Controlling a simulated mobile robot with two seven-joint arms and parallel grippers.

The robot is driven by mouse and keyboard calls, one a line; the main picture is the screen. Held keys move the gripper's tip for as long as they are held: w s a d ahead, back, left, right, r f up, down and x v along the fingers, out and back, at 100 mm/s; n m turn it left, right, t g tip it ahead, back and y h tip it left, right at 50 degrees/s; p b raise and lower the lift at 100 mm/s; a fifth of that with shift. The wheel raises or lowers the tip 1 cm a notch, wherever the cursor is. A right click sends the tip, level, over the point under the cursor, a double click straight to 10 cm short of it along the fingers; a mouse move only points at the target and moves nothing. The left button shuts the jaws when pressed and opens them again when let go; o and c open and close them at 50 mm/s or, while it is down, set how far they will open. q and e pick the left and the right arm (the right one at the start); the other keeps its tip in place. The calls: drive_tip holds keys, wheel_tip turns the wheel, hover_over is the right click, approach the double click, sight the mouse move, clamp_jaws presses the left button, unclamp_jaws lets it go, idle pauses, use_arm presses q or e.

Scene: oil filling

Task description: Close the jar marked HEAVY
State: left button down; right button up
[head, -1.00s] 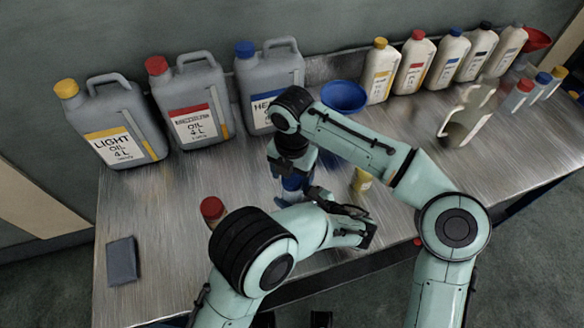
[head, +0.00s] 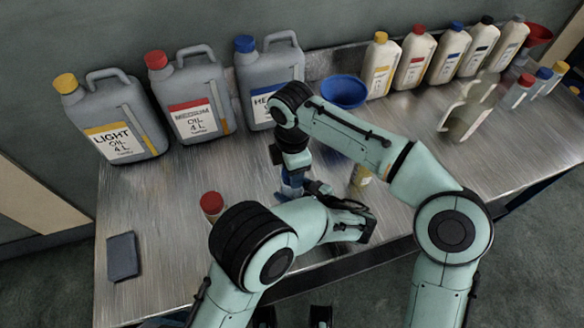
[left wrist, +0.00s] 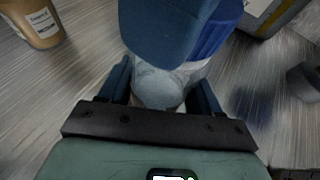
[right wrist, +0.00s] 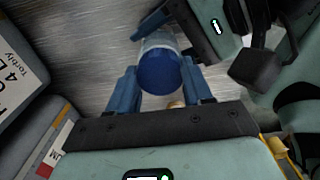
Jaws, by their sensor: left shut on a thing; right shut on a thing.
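A small pale jar (left wrist: 158,85) stands between the fingers of my left gripper (left wrist: 160,95) in the left wrist view. The gripper is shut on its body from the side. A round blue lid (right wrist: 160,72) sits at the jar's top in the right wrist view. My right gripper (right wrist: 160,88) is shut on the blue lid from above. I cannot tell whether the lid is fully seated. The jar's marking is hidden. In the head view the two grippers meet around the jar and mostly cover it.
A red-capped jar (head: 212,205) stands left of the grippers, a yellow-labelled jar (head: 361,176) right. Behind are a blue funnel (head: 344,92) and the HEAVY canister (head: 268,90). A grey cloth (head: 122,257) lies at front left. The left table area (head: 165,215) is clear.

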drive_tip(key=m, duration=0.9)
drive_tip(key=shift+m, duration=0.4)
drive_tip(key=m, duration=0.4)
drive_tip(key=shift+a+m, duration=0.1)
drive_tip(key=shift+m, duration=0.2)
drive_tip(key=m, duration=0.4)
drive_tip(key=shift+m, duration=0.3)
drive_tip(key=o, duration=1.3)
drive_tip(key=shift+c, duration=0.2)
wheel_tip(320, 180, up, 12)
